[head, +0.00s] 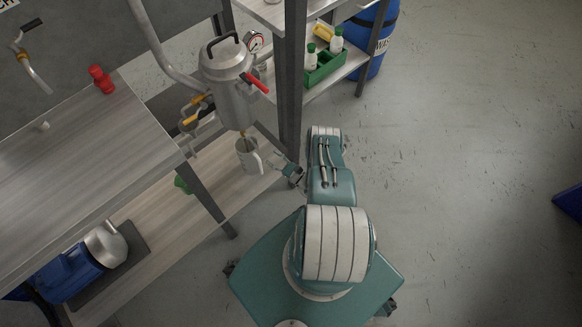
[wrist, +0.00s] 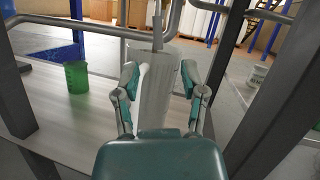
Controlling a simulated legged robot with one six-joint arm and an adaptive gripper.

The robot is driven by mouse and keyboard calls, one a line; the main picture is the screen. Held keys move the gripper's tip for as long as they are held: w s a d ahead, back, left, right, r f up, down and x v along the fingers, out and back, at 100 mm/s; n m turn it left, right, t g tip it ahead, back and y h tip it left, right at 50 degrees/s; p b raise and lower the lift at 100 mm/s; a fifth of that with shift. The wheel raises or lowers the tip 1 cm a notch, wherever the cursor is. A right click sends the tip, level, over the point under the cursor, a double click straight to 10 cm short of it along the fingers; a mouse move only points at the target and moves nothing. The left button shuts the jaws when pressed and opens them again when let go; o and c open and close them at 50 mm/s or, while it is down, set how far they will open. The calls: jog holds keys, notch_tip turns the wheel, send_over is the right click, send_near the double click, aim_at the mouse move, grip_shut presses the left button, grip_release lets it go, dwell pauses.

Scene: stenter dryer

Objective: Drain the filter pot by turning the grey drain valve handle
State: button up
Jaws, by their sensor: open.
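The steel filter pot (head: 228,85) hangs beside the frame post in the head view, with a black top handle and a red lever (head: 256,82) on its side. Below it a light grey jug (head: 246,154) stands on the lower shelf under the pot's outlet. My gripper (head: 282,166) is open and empty, just right of the jug. In the wrist view the jug (wrist: 156,88) shows beyond and between the spread fingers (wrist: 160,82), with a thin grey pipe above it. I cannot clearly make out a grey drain valve handle.
Yellow-handled valves (head: 190,119) sit left of the pot. A dark post (head: 292,80) rises close to my arm. A green cup (wrist: 76,76) stands on the shelf to the left. A green crate (head: 325,66) holds bottles at the back.

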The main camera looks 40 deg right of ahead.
jog(key=s+d, duration=0.2)
jog(key=s, duration=0.6)
jog(key=shift+d, duration=0.2)
